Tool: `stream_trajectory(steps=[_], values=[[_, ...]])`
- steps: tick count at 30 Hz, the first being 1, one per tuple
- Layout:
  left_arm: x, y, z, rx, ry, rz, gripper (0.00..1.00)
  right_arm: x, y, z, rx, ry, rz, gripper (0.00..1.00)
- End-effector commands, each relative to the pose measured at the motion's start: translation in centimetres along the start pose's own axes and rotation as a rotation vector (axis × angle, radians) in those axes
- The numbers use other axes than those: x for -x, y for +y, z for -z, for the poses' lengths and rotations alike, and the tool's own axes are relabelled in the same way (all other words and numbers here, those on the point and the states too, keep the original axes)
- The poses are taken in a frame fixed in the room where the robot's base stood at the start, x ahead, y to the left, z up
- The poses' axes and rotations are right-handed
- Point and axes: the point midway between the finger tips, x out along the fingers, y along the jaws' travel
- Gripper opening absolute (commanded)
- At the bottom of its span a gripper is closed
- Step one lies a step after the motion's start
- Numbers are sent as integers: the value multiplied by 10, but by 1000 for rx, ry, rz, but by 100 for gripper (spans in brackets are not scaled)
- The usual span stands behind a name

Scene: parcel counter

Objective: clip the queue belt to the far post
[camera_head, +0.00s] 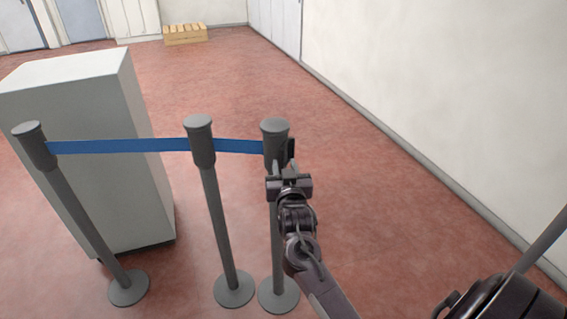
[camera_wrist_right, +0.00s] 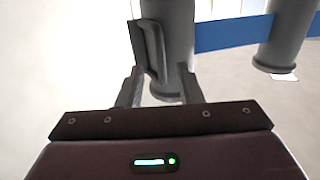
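Three grey queue posts stand in a row: a left post (camera_head: 30,140), a middle post (camera_head: 203,150) and a right post (camera_head: 275,135). I cannot tell which one is the far post. A blue belt (camera_head: 120,146) runs from the left post past the middle one to the right post; it also shows in the wrist view (camera_wrist_right: 230,34). A dark clip-like piece (camera_wrist_right: 147,45) sits at the right post's side. My right gripper (camera_head: 288,172) is at that post, its fingers apart below the piece in the wrist view (camera_wrist_right: 160,88). My left gripper is out of view.
A pale grey box-shaped counter (camera_head: 75,110) stands behind the left and middle posts. A wooden crate (camera_head: 185,34) lies by the back wall. A white wall runs along the right. The red floor between the posts and that wall is clear.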

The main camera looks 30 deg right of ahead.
Motion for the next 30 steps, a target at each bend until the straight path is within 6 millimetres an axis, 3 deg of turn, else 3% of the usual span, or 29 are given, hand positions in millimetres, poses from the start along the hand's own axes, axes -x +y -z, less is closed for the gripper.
stream_trajectory(steps=[6,14,22,30], values=[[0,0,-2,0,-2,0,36,-19,-1,0,1,-1,2,33],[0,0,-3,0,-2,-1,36,-20,-1,-1,0,-1,2,33],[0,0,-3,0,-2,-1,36,-20,-1,-1,1,-1,2,0],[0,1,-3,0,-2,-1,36,-20,-1,-1,1,-1,2,0]])
